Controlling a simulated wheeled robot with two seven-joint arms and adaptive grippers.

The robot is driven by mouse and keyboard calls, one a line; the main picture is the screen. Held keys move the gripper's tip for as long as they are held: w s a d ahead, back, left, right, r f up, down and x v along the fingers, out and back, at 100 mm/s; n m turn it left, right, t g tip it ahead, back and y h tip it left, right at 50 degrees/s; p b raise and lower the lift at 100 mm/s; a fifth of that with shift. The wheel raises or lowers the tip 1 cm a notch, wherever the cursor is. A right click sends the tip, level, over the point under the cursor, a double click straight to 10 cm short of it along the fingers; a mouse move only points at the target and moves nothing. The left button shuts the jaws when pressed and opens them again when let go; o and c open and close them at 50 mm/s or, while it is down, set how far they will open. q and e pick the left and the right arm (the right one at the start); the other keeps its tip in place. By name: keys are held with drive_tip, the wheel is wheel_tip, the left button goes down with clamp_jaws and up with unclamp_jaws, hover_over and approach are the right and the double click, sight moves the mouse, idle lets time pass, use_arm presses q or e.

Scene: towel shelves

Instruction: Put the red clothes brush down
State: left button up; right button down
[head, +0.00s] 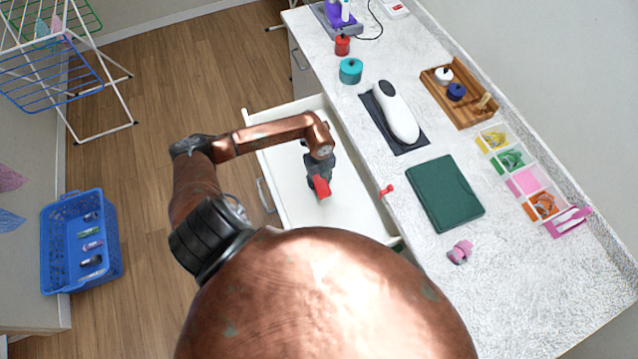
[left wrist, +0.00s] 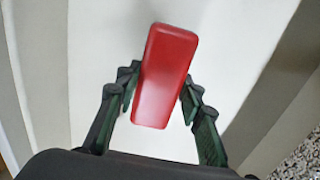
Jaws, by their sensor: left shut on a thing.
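The red clothes brush (head: 321,188) is a small red block between the fingers of my left gripper (head: 319,176). It also shows in the left wrist view (left wrist: 165,75), with a green-lined finger on each side. My left gripper is shut on it. In the head view, the gripper and brush are over the open white drawer (head: 282,185); the drawer's pale inside lies behind the brush in the left wrist view. I cannot tell whether the brush touches the drawer bottom.
The countertop (head: 408,255) runs along the drawer's right side. It holds a dark green box (head: 445,193), a white device (head: 398,112), a teal pot (head: 350,71) and a small red item (head: 387,190) at its edge. A blue basket (head: 112,240) stands left. The visible drawer floor looks clear.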

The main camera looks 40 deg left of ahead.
sight(319, 184)
use_arm(q)
drive_tip(key=shift+w+a+f, duration=0.1)
drive_tip(key=shift+a+f, duration=0.05)
drive_tip(key=shift+f, duration=0.1)
drive_tip(key=shift+w+a+f, duration=0.1)
drive_tip(key=shift+a+f, duration=0.05)
drive_tip(key=shift+f, duration=1.55)
drive_tip(key=shift+f, duration=0.2)
drive_tip(key=o, duration=1.1)
drive_tip(key=shift+r, duration=0.1)
wheel_tip(319, 184, up, 11)
drive_tip(key=shift+r, duration=0.6)
